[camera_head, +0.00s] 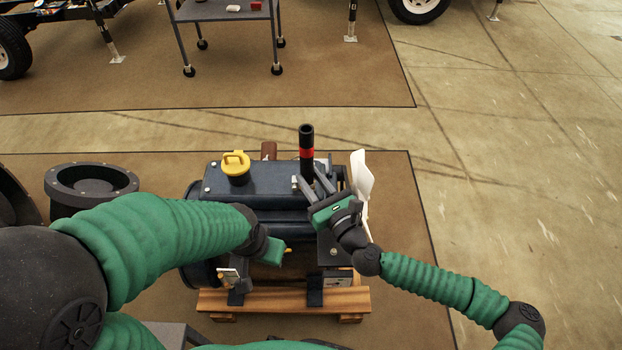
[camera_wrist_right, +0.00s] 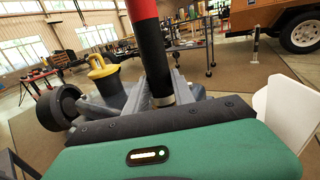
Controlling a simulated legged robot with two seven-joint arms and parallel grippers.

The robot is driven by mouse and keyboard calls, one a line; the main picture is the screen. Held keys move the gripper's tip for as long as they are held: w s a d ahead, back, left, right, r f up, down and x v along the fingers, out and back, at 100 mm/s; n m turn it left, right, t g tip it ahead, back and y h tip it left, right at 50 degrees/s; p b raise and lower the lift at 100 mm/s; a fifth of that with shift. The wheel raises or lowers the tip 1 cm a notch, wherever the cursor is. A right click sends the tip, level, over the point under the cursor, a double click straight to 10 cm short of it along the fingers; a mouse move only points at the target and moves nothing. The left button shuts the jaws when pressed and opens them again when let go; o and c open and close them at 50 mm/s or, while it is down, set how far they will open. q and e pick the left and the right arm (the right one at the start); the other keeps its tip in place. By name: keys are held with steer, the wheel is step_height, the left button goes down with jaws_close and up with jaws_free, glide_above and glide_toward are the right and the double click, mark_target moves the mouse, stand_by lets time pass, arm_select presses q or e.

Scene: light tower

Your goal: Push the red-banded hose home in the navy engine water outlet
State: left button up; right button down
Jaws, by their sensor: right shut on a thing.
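The hose (camera_head: 306,165) is a black upright tube with a red band below its top. In the right wrist view the hose (camera_wrist_right: 156,72) stands between two grey fingers, with a pale metal ring at its lower end. My right gripper (camera_head: 314,175) is shut on the hose, reaching in from the right. The navy engine (camera_head: 265,187) sits below. The water outlet is not clearly visible behind the fingers, so I cannot tell how deep the hose sits. My left gripper (camera_head: 272,252) is low in front of the engine; its fingers are not clear.
A yellow cap (camera_head: 236,164) sits on the engine's left top. A white curved part (camera_head: 361,180) stands just right of my right gripper. The engine rests on a wooden pallet (camera_head: 285,299). A dark round housing (camera_head: 92,188) is at left. A cart (camera_head: 222,12) stands behind; floor at right is clear.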

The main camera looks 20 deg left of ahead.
steer(key=shift+f+b, duration=0.3)
steer(key=shift+f, duration=0.1)
steer(key=c, duration=1)
jaws_free()
steer(key=shift+s, duration=0.1)
